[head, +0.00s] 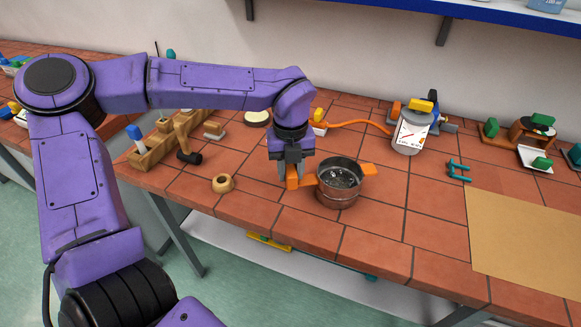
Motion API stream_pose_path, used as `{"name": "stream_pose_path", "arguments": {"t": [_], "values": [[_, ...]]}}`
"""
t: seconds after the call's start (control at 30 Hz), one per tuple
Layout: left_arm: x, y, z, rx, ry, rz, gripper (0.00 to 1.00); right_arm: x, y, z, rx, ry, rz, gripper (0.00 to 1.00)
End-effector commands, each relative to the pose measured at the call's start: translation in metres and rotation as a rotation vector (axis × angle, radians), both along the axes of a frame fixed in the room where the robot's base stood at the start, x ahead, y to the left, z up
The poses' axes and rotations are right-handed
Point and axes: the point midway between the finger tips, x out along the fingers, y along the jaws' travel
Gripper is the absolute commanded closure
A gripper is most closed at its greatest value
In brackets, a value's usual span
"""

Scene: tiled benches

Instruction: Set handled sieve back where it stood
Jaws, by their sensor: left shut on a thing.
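The handled sieve (339,184) is a round, dark metal pan with an orange handle on each side, in the middle of the head view. It looks upright, at or just above the red tiled bench; I cannot tell if its base touches the tiles. My left gripper (291,180) points down and is shut on the sieve's left orange handle. The inside of the sieve shows small bright specks. My right gripper is not in view.
A wooden ring (223,183) and a black-headed mallet (187,140) lie to the left. A white labelled jar (411,131) with an orange hose stands behind right. A tan mat (520,240) covers the bench at right. Tiles between sieve and mat are clear.

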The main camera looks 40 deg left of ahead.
Motion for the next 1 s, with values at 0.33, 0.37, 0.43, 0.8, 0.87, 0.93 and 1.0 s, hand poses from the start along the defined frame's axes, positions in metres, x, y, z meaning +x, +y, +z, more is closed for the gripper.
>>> {"name": "stream_pose_path", "arguments": {"t": [0.33,0.37,0.43,0.8,0.87,0.93,1.0], "values": [[0.0,0.0,-0.003,0.0,0.0,0.0,0.43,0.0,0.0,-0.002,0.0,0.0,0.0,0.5],[0.0,0.0,-0.003,0.0,0.0,0.0,0.43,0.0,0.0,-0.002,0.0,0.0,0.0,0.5],[0.0,0.0,-0.003,0.0,0.0,0.0,0.43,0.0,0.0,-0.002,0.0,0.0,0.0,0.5],[0.003,-0.006,0.057,0.002,-0.005,0.002,0.43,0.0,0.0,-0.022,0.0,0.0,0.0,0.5],[0.003,-0.006,0.072,0.002,-0.005,0.002,0.43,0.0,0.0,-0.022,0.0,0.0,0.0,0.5],[0.003,-0.006,0.085,0.001,-0.003,0.002,0.43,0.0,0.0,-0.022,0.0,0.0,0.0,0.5],[0.003,-0.006,0.095,0.001,-0.002,0.001,0.43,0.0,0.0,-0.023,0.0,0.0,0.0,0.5]]}}
